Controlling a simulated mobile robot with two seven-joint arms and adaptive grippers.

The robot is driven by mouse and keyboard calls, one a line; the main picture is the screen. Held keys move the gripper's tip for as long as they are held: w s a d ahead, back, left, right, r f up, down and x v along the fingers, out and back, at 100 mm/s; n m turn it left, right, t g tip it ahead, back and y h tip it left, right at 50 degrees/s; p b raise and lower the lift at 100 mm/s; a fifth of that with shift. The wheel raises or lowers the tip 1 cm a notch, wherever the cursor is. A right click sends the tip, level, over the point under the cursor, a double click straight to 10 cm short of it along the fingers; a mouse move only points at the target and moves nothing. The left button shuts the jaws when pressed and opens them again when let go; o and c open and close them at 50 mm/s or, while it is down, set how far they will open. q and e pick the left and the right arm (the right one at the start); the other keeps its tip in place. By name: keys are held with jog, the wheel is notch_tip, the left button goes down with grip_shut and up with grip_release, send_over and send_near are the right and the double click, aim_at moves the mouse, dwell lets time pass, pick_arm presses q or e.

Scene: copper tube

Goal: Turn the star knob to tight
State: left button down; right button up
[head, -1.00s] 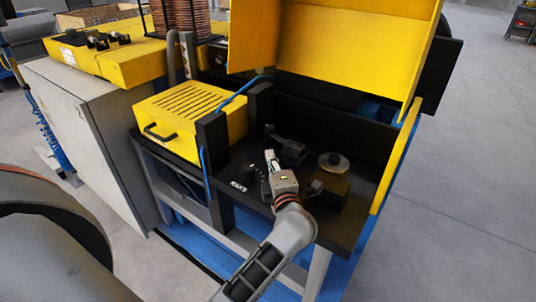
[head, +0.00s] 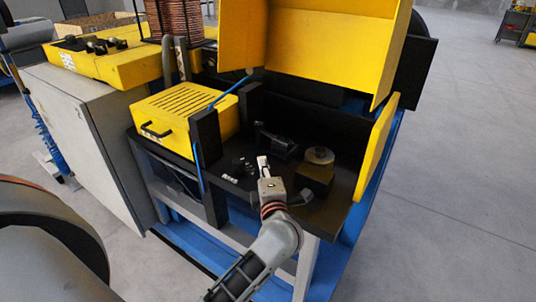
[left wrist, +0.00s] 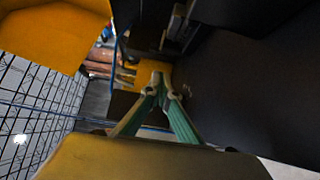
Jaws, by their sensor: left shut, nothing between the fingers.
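A small dark knob (head: 240,164), which looks like the star knob, stands on the black bench top (head: 318,212) beside a white label (head: 229,178). It is small and dark, so its shape and setting cannot be read. My left gripper (head: 262,160) is just to the right of the knob in the head view, apart from it in the picture. Its fingers are shut and empty. In the left wrist view the green fingers (left wrist: 160,82) converge at their tips with nothing between them; I cannot make out the knob there. My right gripper is not in view.
A black block (head: 275,143) lies behind the gripper, and a dark box with a round metal disc (head: 320,155) stands to its right. A yellow vented box (head: 187,112) is at left. A raised yellow cover (head: 318,45) and yellow side panel (head: 377,145) bound the bench.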

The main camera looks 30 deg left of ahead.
pick_arm(q)
jog(key=shift+s+a+f+m+t+h+b, duration=0.25)
jog(key=shift+s+a+m+t+h+b, duration=0.3)
jog(key=shift+s+a+h+b, duration=0.35)
jog(key=shift+s+a+r+m, duration=0.1)
jog(key=shift+s+r+m, duration=0.15)
jog(key=shift+m, duration=0.1)
jog(key=shift+t+h, duration=0.25)
jog(key=shift+h, duration=0.05)
jog(key=shift+w+a+r, duration=0.1)
jog(key=shift+w+r, duration=0.05)
jog(key=shift+w, duration=0.1)
send_near(262, 133)
jog(key=a, duration=0.3)
jog(key=shift+w+b, duration=0.4)
jog(key=w, duration=0.3)
jog(key=shift+w+d, duration=0.1)
jog(key=shift+d, duration=0.25)
jog(key=shift+w, duration=0.45)
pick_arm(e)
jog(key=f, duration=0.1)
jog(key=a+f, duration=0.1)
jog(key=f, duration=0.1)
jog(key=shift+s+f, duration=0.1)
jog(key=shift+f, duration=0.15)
pick_arm(q)
jog(key=shift+w+d, duration=0.1)
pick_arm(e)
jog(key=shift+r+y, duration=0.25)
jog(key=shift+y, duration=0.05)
